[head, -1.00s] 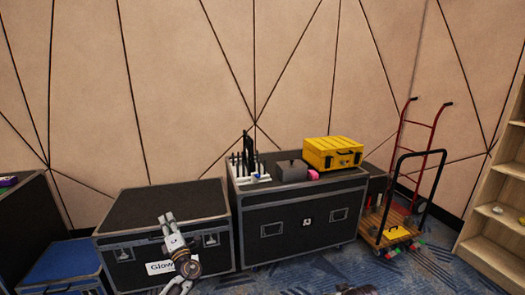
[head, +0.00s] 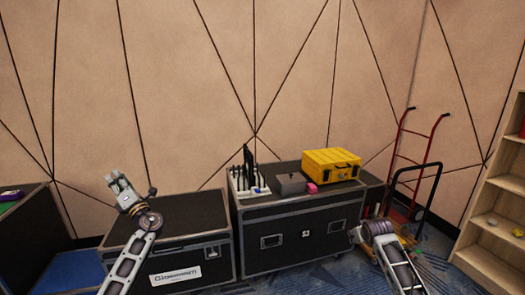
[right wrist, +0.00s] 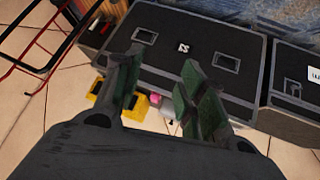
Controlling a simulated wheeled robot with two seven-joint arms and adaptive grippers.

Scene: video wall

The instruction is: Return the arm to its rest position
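My left gripper (head: 113,178) is raised in front of the wall above the left black case in the head view. I see no object in it, but its finger gap is too small to judge. My right arm (head: 385,245) is at the lower right of the head view, in front of the hand truck, with its fingertips not clear there. In the right wrist view my right gripper (right wrist: 163,62) has its two dark fingers spread apart with nothing between them.
The left black case (head: 175,235) and larger black case (head: 300,235) stand along the wall. The larger one carries a yellow toolbox (head: 331,165), a grey box (head: 291,183), a pink block (head: 312,188) and a tool holder (head: 240,185). A red hand truck (head: 410,165) and wooden shelf (head: 490,205) are right.

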